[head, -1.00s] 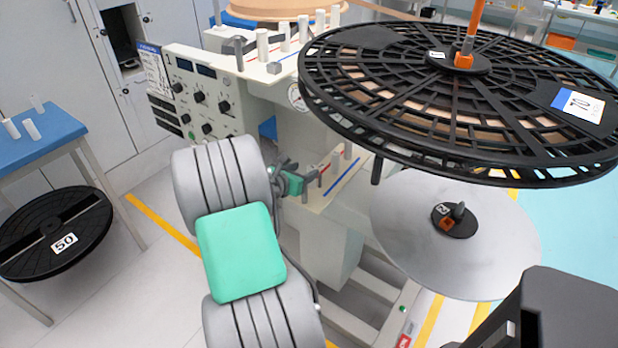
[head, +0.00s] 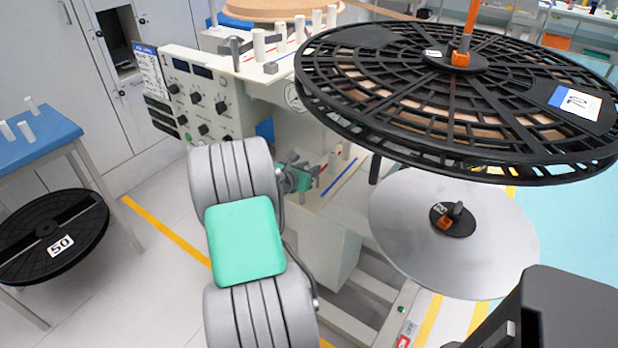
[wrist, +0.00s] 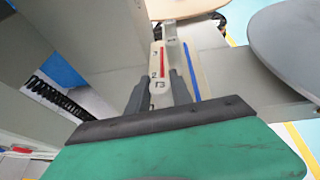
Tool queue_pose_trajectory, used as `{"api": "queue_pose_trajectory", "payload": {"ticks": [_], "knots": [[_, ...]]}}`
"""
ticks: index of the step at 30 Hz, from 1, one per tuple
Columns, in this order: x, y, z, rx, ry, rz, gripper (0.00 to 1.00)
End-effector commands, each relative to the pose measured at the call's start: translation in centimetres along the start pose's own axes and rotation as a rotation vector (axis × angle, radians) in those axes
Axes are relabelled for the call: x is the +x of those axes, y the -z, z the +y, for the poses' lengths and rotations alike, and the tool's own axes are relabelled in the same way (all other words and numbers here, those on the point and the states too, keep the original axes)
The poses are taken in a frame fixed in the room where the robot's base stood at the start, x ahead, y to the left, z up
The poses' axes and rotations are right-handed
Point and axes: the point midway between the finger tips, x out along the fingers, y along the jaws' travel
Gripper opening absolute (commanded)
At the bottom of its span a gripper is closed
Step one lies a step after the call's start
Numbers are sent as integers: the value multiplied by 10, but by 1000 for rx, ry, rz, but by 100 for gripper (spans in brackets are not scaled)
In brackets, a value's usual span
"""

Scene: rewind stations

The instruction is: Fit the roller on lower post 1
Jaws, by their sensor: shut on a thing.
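My gripper (head: 312,178) is at the lower shelf (head: 340,188) of the machine, its fingers pointing toward the posts. In the wrist view its two dark fingers (wrist: 158,92) are shut on a pale roller (wrist: 160,99), which is mostly hidden between them. The shelf shows there with a red line, a blue line and small numbers. A grey post (wrist: 170,32) stands at its far end. Lower post 1 cannot be told apart near the fingers. Whether the roller touches a post cannot be seen.
A large black reel (head: 400,110) overhangs the shelf on the right, above a grey disc (head: 400,225). The control panel (head: 200,95) and upper deck with white rollers (head: 259,44) are behind. A blue table (head: 40,140) with white rollers is left.

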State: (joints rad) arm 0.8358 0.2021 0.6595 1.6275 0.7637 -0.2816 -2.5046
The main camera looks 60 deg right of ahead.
Motion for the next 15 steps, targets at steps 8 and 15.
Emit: {"api": "queue_pose_trajectory", "payload": {"ticks": [8, 15], "knots": [[0, 0, 0, 0, 0, 0, 0], [0, 0, 0, 0, 0, 0, 0]]}}
